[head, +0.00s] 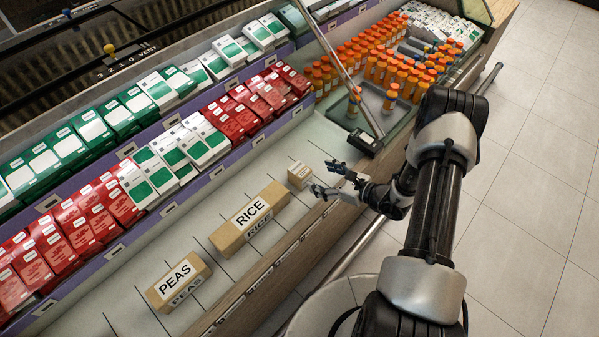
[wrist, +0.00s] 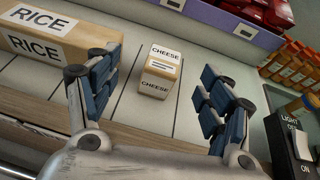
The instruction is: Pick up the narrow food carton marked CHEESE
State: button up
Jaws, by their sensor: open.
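The narrow tan carton marked CHEESE (wrist: 158,72) stands on the light shelf, with white labels on its top and front. In the head view the small carton (head: 299,174) is beside my gripper (head: 325,178), and its label is too small to read there. In the wrist view my gripper (wrist: 160,95) is open and empty. The carton lies ahead of the fingers, between their lines and nearer the left finger, with no visible contact.
A longer RICE carton (wrist: 50,38) lies to the left of the CHEESE carton, and a PEAS carton (head: 180,281) lies farther left. Red boxes (head: 240,112) line the shelf behind. A LIGHT switch box (wrist: 291,140) stands right of my gripper. Bare shelf surrounds the CHEESE carton.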

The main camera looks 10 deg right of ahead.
aim_at(308, 175)
jog(key=shift+m+t+h, duration=0.3)
jog(key=shift+m+h, duration=0.3)
jog(key=shift+m, duration=0.2)
jog(key=w+a+f+b, duration=0.1)
jog(key=w+f, duration=0.1)
jog(key=w+a+f+b, duration=0.1)
jog(key=w+a+f, duration=0.1)
jog(key=w+f, duration=0.1)
jog(key=w+a+f+b, duration=0.1)
jog(key=w+f, duration=0.1)
jog(key=shift+w+a+f, duration=0.15)
jog(key=shift+w+f, duration=0.15)
jog(key=shift+w, duration=0.05)
jog(key=shift+w+a+f, duration=0.15)
jog(key=shift+w+a, duration=0.15)
jog(key=shift+w, duration=0.2)
jog(key=b+x, duration=0.2)
jog(key=x, duration=0.3)
jog(key=shift+a+f, duration=0.15)
jog(key=shift+c, duration=0.5)
jog(key=c, duration=1)
